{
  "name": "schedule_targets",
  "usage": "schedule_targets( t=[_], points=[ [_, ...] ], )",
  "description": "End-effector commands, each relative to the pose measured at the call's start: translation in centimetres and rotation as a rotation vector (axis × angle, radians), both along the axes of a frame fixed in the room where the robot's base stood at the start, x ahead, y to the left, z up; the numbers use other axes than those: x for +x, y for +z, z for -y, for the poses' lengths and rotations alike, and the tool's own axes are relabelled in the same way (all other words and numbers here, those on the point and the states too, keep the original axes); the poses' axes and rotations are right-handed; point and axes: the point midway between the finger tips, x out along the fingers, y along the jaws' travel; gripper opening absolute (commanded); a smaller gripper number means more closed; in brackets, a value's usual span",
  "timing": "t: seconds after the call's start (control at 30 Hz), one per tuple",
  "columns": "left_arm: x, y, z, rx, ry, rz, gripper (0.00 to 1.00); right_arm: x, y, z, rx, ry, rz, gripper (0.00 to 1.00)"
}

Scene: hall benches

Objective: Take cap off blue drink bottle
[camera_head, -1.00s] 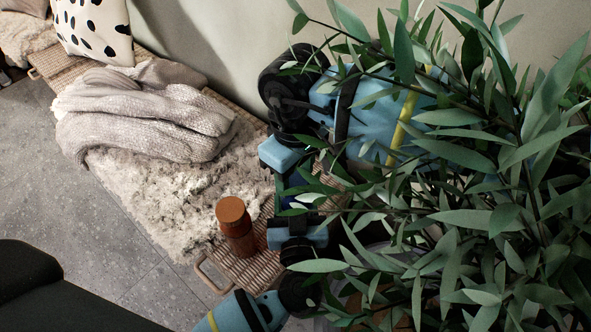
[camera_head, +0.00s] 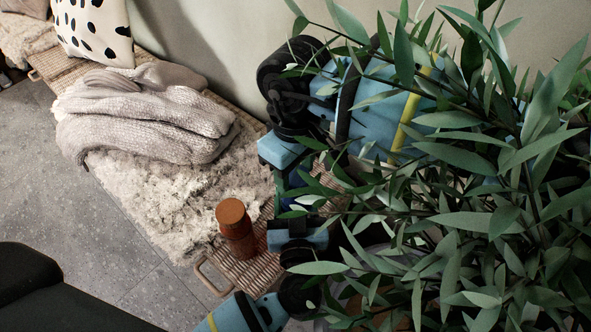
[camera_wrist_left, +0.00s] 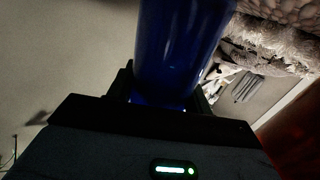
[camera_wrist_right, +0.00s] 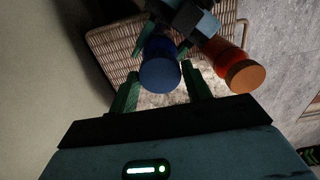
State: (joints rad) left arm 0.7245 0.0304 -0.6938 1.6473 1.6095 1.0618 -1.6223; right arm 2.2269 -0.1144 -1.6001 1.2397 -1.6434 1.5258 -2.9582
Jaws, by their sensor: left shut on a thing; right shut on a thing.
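The blue drink bottle (camera_head: 294,181) shows only as a dark blue patch between my two grippers in the head view, partly behind leaves. In the left wrist view, its dark blue body (camera_wrist_left: 180,45) stands between my left gripper's jaws. My left gripper (camera_head: 298,222) is shut on that body. In the right wrist view, the round blue cap (camera_wrist_right: 160,76) faces the camera between the two fingers of my right gripper (camera_wrist_right: 160,88), which is shut on it. My right gripper (camera_head: 290,178) shows at the bottle's upper end in the head view. I cannot tell whether cap and body are apart.
An orange-brown bottle (camera_head: 238,232) stands on the woven bench (camera_head: 240,272), close beside my left gripper. A shaggy fleece (camera_head: 165,205) and a knitted blanket (camera_head: 150,125) lie along the bench. A leafy plant (camera_head: 470,190) covers the right side and overlaps my right arm.

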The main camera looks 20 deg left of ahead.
Motion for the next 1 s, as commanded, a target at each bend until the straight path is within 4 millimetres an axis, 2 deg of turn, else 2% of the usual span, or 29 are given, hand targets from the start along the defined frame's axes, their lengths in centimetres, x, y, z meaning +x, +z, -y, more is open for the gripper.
schedule_targets(
  t=[0.27,0.67,1.0],
  points=[
    [0.0,0.0,0.0,0.000,0.000,0.000,0.00,0.0,0.8,0.0,0.001,0.000,0.001,0.21],
    [0.0,0.0,0.0,0.000,0.000,0.000,0.00,0.0,1.1,0.0,0.000,0.000,0.000,0.21],
    [0.0,0.0,0.0,0.000,0.000,0.000,0.00,0.0,4.4,0.0,0.001,-0.001,0.001,0.21]
  ],
)
